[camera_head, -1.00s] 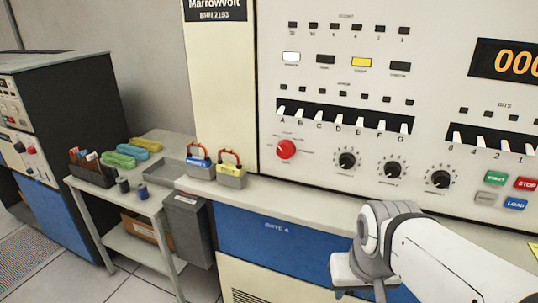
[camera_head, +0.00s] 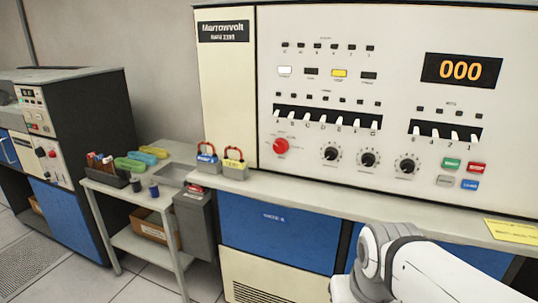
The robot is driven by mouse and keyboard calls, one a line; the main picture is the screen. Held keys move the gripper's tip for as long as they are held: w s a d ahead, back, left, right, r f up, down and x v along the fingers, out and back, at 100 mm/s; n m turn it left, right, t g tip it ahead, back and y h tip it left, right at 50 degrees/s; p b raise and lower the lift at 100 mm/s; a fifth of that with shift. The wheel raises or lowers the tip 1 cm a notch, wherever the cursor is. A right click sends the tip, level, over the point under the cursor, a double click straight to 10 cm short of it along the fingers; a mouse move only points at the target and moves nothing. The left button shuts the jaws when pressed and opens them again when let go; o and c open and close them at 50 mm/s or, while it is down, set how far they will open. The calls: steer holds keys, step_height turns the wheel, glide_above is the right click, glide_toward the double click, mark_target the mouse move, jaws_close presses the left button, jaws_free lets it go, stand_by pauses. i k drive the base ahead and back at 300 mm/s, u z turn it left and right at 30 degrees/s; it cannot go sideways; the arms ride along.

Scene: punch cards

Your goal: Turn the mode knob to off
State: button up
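A red knob (camera_head: 280,147) with a pale pointer line sits at the left of the cream control panel (camera_head: 300,75). Three black knobs, a left one (camera_head: 330,152), a middle one (camera_head: 369,159) and a right one (camera_head: 408,165), stand in a row to its right. Their labels are too small to read, so I cannot tell by text which is the mode knob. My gripper (camera_head: 345,290) is at the bottom edge, below and in front of the panel, away from all knobs. Its fingers are cut off by the frame.
A narrow ledge (camera_head: 300,197) runs below the panel, with two padlocks, a blue-bodied one (camera_head: 206,160) and a yellow-bodied one (camera_head: 235,165), at its left. Toggle switches (camera_head: 326,118) stick out above the knobs. A side table (camera_head: 140,197) stands left. The space before the panel is clear.

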mark_target(281, 146)
steer(key=z, duration=0.15)
steer(key=i, duration=0.9)
steer(key=u, duration=0.1)
